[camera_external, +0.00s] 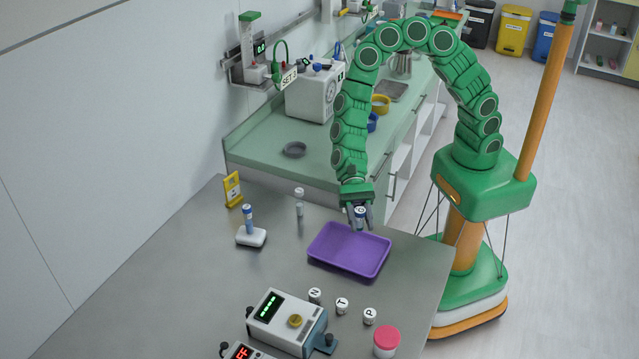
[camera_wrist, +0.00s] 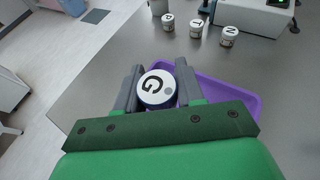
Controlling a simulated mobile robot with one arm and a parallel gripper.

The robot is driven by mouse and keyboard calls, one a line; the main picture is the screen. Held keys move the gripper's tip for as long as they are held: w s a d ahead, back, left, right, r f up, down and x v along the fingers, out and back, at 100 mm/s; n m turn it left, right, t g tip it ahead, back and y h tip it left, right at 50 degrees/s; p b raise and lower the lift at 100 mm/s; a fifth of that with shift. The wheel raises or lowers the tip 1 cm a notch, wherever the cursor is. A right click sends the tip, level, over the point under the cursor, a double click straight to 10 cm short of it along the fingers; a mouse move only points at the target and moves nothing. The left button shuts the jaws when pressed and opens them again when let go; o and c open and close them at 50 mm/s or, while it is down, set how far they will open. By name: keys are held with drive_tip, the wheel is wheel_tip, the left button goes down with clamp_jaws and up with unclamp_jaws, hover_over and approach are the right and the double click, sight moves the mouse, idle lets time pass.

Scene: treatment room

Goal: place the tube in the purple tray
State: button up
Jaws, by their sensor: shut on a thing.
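My gripper (camera_external: 357,218) is shut on a small tube (camera_external: 360,213) with a white cap and a blue band, held upright. In the wrist view its white cap (camera_wrist: 156,90), marked with a dark G, sits between the two grey fingers of my gripper (camera_wrist: 158,82). The purple tray (camera_external: 345,252) lies on the grey table. It looks empty in the external view. The held tube appears over the tray's back edge there; its height above is hard to tell. In the wrist view the tray (camera_wrist: 248,105) shows behind and to the right of my gripper, partly hidden.
A blue tube (camera_external: 249,219) stands in a white holder (camera_external: 251,237), near a white-capped vial (camera_external: 299,203) and a yellow sign (camera_external: 232,189). In front of the tray are several lettered jars (camera_external: 342,306), a red-lidded jar (camera_external: 386,342) and a device (camera_external: 288,320).

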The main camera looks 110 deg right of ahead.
drive_tip(key=shift+w+a+f, duration=0.3)
drive_tip(key=shift+w+f, duration=0.45)
drive_tip(key=shift+f, duration=0.2)
drive_tip(key=shift+w+a+f, duration=0.25)
drive_tip(key=shift+w+f, duration=0.45)
drive_tip(key=shift+f, duration=1.75)
drive_tip(key=shift+f, duration=0.1)
drive_tip(key=o, duration=1)
